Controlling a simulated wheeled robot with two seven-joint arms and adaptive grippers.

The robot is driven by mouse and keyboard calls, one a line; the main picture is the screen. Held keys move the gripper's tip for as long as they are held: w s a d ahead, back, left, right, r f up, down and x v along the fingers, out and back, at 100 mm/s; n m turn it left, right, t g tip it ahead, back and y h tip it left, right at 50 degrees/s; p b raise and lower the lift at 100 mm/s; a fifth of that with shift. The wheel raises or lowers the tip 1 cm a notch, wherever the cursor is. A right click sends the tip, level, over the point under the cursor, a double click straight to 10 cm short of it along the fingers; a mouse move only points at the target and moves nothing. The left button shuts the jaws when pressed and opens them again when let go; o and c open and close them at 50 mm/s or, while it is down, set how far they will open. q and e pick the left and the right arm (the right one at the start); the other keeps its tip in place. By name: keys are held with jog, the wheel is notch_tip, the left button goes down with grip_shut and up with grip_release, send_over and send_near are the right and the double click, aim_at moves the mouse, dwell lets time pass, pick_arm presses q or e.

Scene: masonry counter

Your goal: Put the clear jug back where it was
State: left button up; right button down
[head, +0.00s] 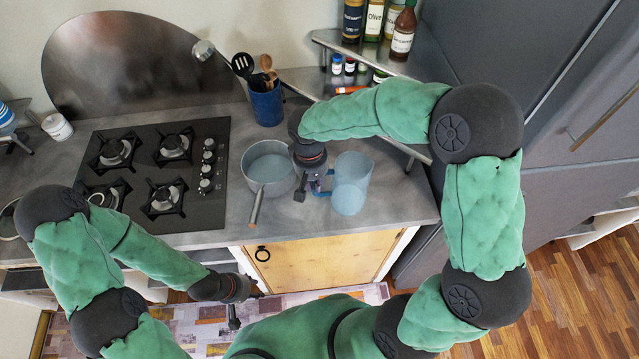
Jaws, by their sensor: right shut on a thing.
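The clear jug (350,183) is a bluish see-through jug, upright over the right part of the grey counter near its front edge. My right gripper (317,185) reaches down from behind and is shut on the jug at its left side, where the handle would be. The fingers hide that part. I cannot tell whether the jug's base touches the counter. My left gripper (240,308) hangs low in front of the counter, away from the jug. Its fingers are too small and dark to tell open from shut.
A grey saucepan (269,167) stands just left of my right gripper, its handle pointing forward. A blue utensil pot (267,104) stands behind it. A black gas hob (157,172) lies to the left. A corner shelf (318,80) holds bottles and small jars at the back right.

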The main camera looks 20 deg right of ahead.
jog(key=w+d+f, duration=0.2)
jog(key=w+f, duration=0.2)
jog(key=f, duration=0.5)
jog(key=shift+w+d, duration=0.2)
jog(key=shift+d, duration=0.2)
jog(key=shift+f, duration=0.2)
jog(key=c, duration=1.3)
grip_release()
jog(key=shift+r, duration=0.1)
jog(key=r, duration=1.2)
jog(key=shift+a+r, duration=0.1)
jog(key=shift+a, duration=0.2)
